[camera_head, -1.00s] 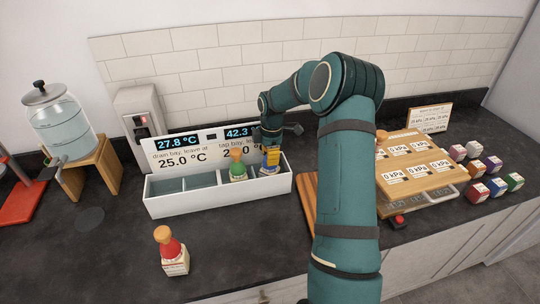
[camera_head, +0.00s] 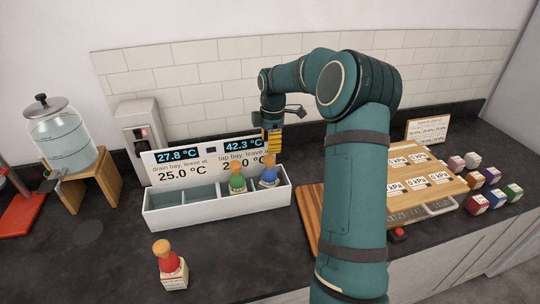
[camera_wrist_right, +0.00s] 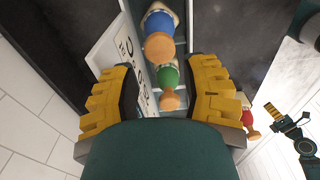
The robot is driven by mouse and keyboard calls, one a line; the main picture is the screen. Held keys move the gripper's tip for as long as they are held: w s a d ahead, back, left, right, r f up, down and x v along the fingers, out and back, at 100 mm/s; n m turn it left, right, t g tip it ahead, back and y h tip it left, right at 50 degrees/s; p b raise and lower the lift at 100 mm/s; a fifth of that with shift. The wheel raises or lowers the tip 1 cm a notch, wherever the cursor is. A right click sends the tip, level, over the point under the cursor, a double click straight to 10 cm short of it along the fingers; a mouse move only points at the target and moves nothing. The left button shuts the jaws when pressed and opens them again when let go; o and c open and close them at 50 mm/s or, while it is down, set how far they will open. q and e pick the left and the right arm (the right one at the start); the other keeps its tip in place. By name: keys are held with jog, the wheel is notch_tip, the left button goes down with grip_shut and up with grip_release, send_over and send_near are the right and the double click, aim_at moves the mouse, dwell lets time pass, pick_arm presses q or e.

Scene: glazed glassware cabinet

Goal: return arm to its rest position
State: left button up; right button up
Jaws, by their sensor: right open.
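My right arm (camera_head: 358,195) reaches over the counter. My right gripper (camera_head: 272,142) is above the right end of the white divided bin (camera_head: 215,214). In the wrist view its yellow fingers (camera_wrist_right: 160,95) are apart with nothing clasped. A blue bottle with a tan cap (camera_head: 268,176) stands in the bin just below the gripper, apart from it. A green bottle (camera_head: 237,183) stands to its left in the bin. Both bottles also show beyond the fingers in the wrist view. My left gripper (camera_wrist_right: 284,114) appears small at the wrist view's right; its opening is unclear.
A red bottle (camera_head: 171,266) stands on the counter in front of the bin. A display panel (camera_head: 165,172) rises behind the bin. A wooden board (camera_head: 310,212) and a pad panel (camera_head: 440,180) lie right, with several small boxes (camera_head: 473,161). A water dispenser (camera_head: 60,135) stands left.

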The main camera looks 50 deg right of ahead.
jog(key=shift+r, duration=1)
